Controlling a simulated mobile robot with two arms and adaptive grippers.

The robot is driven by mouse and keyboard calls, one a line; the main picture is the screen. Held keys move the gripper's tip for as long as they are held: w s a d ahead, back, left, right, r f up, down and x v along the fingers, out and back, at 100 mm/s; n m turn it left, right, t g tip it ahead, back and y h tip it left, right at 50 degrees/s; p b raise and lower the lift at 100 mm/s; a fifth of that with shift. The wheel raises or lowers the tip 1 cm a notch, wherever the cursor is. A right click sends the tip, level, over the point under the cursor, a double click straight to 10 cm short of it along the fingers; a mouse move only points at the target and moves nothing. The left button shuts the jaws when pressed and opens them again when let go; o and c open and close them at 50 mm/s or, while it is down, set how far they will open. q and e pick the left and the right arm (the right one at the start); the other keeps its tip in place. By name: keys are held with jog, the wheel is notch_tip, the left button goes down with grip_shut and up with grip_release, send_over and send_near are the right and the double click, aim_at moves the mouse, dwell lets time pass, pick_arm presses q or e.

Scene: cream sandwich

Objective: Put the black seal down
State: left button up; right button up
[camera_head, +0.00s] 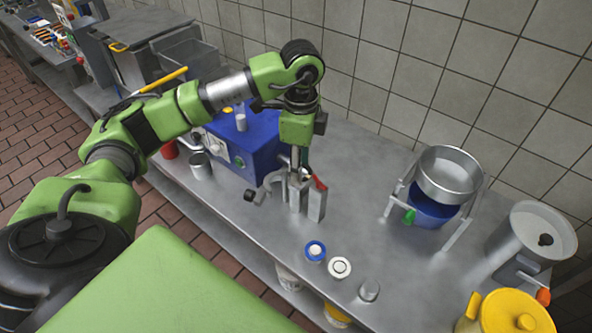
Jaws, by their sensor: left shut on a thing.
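My left gripper (307,200) is low over the steel table (385,185), just right of the blue machine. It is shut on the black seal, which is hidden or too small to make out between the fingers. A small red part shows at the right finger. In front of the gripper, a blue ring with a white centre (315,251), a white ring (340,267) and a small metal cap (369,291) stand apart on the table. My right gripper is not in view.
The blue machine (245,150) stands close left of the gripper, with a metal cup (200,166) beside it. A steel bowl on a stand (447,175), a metal pot (535,232) and a yellow container (505,315) are at the right. The table's middle is clear.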

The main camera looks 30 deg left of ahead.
pick_arm(q)
jog(key=w+a+f, duration=0.2)
jog(key=f, duration=0.1)
jog(key=w+f+p, duration=0.1)
jog(key=f, duration=0.1)
jog(key=shift+a, duration=0.4)
jog(key=f, duration=0.2)
jog(key=f+p, duration=0.1)
jog(key=shift+w+a, duration=0.25)
jog(key=shift+a, duration=0.05)
jog(key=shift+f, duration=0.3)
jog(key=shift+f+b, duration=0.3)
jog(key=shift+f, duration=0.15)
jog(key=o, duration=0.7)
jog(key=shift+o, duration=0.2)
